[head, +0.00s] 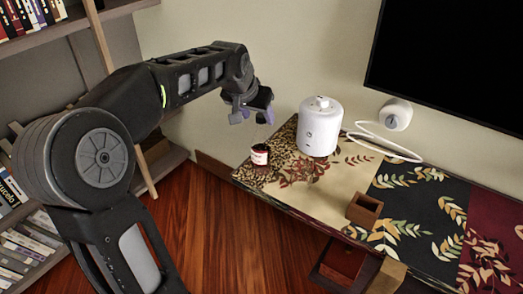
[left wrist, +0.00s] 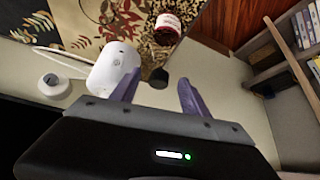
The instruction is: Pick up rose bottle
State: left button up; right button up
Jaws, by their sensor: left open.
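The rose bottle stands on the near left corner of the patterned table, its red and white label (head: 260,154) low on the body. Its upper part looks clear and is hard to make out. In the left wrist view the label (left wrist: 166,27) is at the top, and a dark piece that looks like the cap (left wrist: 158,78) shows between the fingers. My left gripper (head: 252,116) is above the bottle, pointing down, with purple fingers spread; in the left wrist view (left wrist: 157,88) they are apart on either side of the dark piece. Contact cannot be told. My right gripper is not in view.
A white round appliance (head: 320,127) stands close right of the bottle, and a small white device (head: 396,114) with a cable lies behind. A brown wooden box (head: 364,209) sits near the table's front edge. Bookshelves (head: 32,232) are at left; a dark screen (head: 455,60) is above.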

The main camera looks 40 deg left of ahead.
pick_arm(q)
send_over(261, 144)
jog(key=w+a, duration=0.2)
jog(key=f, duration=0.4)
jog(key=shift+w+d+f, duration=0.2)
jog(key=shift+c, duration=0.4)
grip_shut()
dwell(0.3)
dwell(0.8)
